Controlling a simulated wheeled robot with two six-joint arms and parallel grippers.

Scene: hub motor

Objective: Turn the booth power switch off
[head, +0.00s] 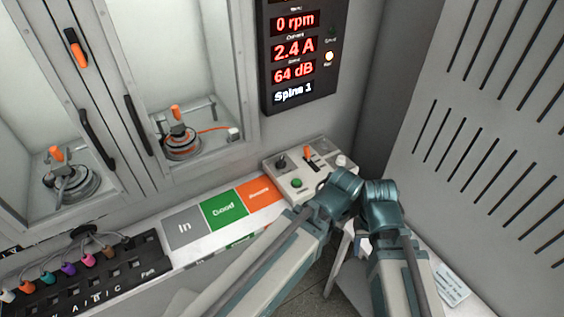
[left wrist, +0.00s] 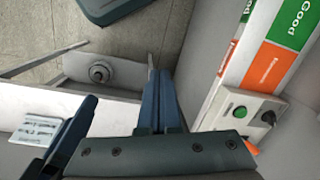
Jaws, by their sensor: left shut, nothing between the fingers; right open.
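The control box (head: 283,181) stands at the back right of the bench. It carries an orange lever (head: 308,153), a black knob (head: 281,161), a green button (head: 296,183) and a pale knob (head: 341,160). No label shows which one is the booth power switch. In the left wrist view the green button (left wrist: 240,112) and black knob (left wrist: 268,118) show at the right edge. My left gripper (left wrist: 158,85) is shut and empty, apart from the box. My right gripper (head: 383,197) is open, right of the box; its fingertips are hard to make out.
A display (head: 293,50) above the box reads 0 rpm, 2.4 A and 64 dB. Marked pads (head: 223,209) lie left of the box. Two motors (head: 181,143) with orange tops stand behind glazed doors. A dark rack (head: 125,275) with coloured plugs is at the lower left.

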